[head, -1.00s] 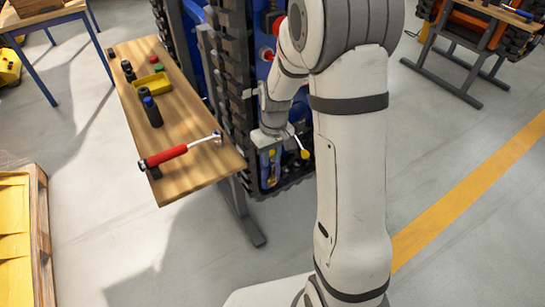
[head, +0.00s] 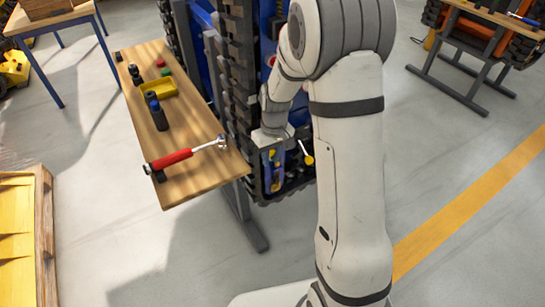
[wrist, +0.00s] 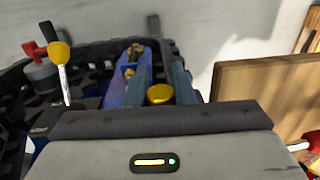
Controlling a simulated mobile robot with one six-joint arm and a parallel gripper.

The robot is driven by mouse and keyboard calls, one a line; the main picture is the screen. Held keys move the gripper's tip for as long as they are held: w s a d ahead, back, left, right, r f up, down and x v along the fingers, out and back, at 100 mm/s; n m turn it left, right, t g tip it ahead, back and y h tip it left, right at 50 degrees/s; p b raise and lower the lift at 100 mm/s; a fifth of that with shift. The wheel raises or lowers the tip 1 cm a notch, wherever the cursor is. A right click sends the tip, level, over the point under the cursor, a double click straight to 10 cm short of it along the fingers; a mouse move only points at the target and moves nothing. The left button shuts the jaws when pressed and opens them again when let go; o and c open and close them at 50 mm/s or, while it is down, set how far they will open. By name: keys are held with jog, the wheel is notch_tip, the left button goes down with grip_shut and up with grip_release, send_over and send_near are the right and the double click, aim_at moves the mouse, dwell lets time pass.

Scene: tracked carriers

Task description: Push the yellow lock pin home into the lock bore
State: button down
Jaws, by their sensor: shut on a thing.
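My gripper (head: 272,160) is low at the front end of the dark tracked carrier (head: 238,75), to the right of the wooden bench. In the wrist view, a round yellow head, taken as the lock pin (wrist: 160,94), sits close in front of my gripper's palm, between its blue-grey fingers. The gripper is shut on it. The pin's shaft is hidden, and I cannot tell how deep it sits. A blue bracket (wrist: 128,84) with brass-coloured fittings is just beyond. I cannot make out the lock bore.
A lever with a yellow knob (head: 309,160) sticks out close to my gripper; the knob also shows in the wrist view (wrist: 60,53). The wooden bench (head: 205,185) holds a red-handled tool (head: 172,159) and a yellow tray (head: 159,89). The floor in front is clear.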

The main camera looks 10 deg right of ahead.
jog(key=shift+w+a+r, duration=0.15)
jog(key=shift+w+r, duration=0.2)
jog(key=shift+w, duration=0.05)
dwell(0.4)
jog(key=shift+s+f, duration=0.15)
jog(key=shift+s, duration=0.1)
jog(key=s+d+b, duration=0.1)
jog(key=s+d, duration=0.1)
jog(key=s, duration=0.4)
jog(key=shift+f, duration=0.2)
dwell(0.8)
jog(key=shift+d, duration=0.1)
jog(key=shift+w+a, duration=0.3)
jog(key=shift+w, duration=0.7)
jog(key=shift+w+a, duration=0.35)
jog(key=shift+w, duration=0.6)
jog(key=shift+w+a, duration=0.3)
jog(key=shift+w, duration=0.7)
dwell(1.3)
